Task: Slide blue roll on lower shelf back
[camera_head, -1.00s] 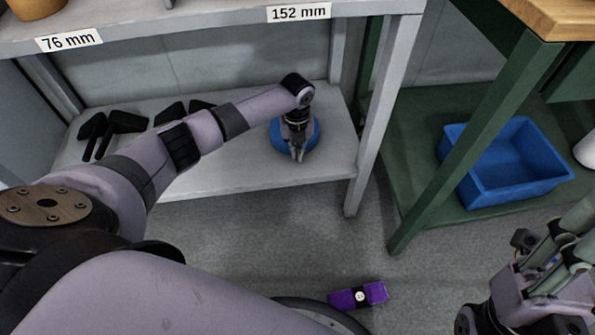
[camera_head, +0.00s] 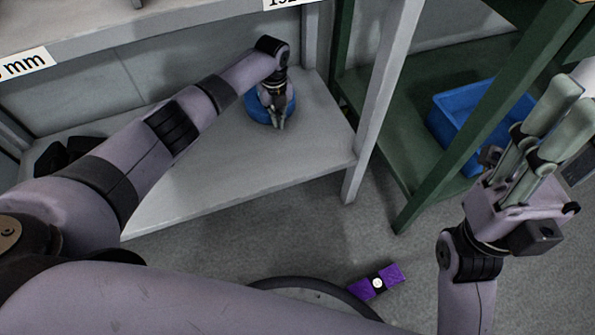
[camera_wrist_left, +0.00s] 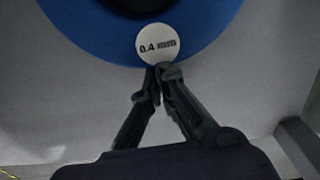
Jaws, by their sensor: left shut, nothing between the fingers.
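The blue roll (camera_head: 257,112) is on the grey lower shelf (camera_head: 230,165), toward its right end. My left gripper (camera_head: 280,126) comes down over the roll's front side and hides part of it. In the left wrist view the roll (camera_wrist_left: 85,30) shows a dark centre and a round white label (camera_wrist_left: 157,44) reading 0.4. My left fingertips (camera_wrist_left: 160,70) are shut together with nothing between them, right at the label's edge; whether they touch it I cannot tell. My right gripper (camera_head: 575,98) is raised at the right, open and empty, away from the shelf.
Dark objects (camera_head: 65,157) lie at the shelf's left end. A grey shelf post (camera_head: 383,100) stands at the front right. Beyond it are a green frame (camera_head: 470,130) and a blue bin (camera_head: 448,112). A purple item (camera_head: 390,277) lies on the floor. The shelf front is clear.

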